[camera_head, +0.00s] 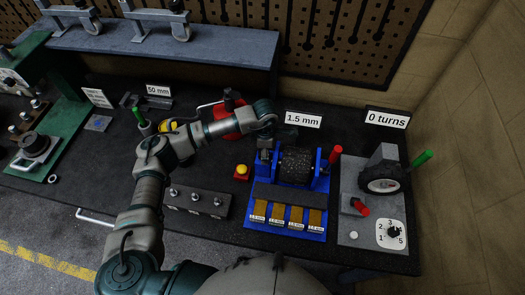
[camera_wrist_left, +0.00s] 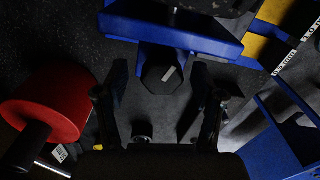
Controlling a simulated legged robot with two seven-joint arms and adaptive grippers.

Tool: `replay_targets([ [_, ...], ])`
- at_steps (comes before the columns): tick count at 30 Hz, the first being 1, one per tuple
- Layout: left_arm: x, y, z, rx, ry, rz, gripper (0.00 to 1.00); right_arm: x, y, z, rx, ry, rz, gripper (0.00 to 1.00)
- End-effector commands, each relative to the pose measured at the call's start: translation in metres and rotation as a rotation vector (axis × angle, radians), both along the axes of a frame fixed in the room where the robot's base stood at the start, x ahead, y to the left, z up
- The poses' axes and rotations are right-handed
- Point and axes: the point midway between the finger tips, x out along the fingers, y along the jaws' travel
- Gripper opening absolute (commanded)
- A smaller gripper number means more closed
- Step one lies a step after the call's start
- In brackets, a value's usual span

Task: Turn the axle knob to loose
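A blue fixture (camera_head: 288,228) with a black roller (camera_head: 296,165) stands right of centre on the bench. In the left wrist view, a dark faceted knob (camera_wrist_left: 162,78) with a pale mark sits at the edge of the blue frame (camera_wrist_left: 170,33). I take it to be the axle knob. My left gripper (camera_head: 265,152) is at the fixture's left side in the head view. In the left wrist view, its two fingers (camera_wrist_left: 158,105) are apart, one on each side of the knob, with visible gaps. The right gripper is not in view.
A grey block (camera_head: 350,185) with a wheel, red and green handles and a dial (camera_head: 391,234) stands at right. A "1.5 mm" sign (camera_head: 303,119) stands behind. A red cylinder (camera_wrist_left: 45,105) is left of the gripper.

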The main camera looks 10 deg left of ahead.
Motion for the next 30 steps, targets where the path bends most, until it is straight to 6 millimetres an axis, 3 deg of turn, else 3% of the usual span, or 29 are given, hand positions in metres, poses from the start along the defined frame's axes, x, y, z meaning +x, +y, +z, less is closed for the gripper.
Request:
replay_targets([
  [10,-0.001,0.005,0.008,0.0,0.0,0.001,0.69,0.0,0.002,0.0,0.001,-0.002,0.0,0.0],
  [22,0.001,0.0,0.09,0.002,0.0,-0.001,0.69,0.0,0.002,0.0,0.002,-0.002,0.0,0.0],
  [30,0.002,-0.002,0.117,0.003,0.004,-0.001,0.69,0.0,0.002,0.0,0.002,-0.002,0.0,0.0],
])
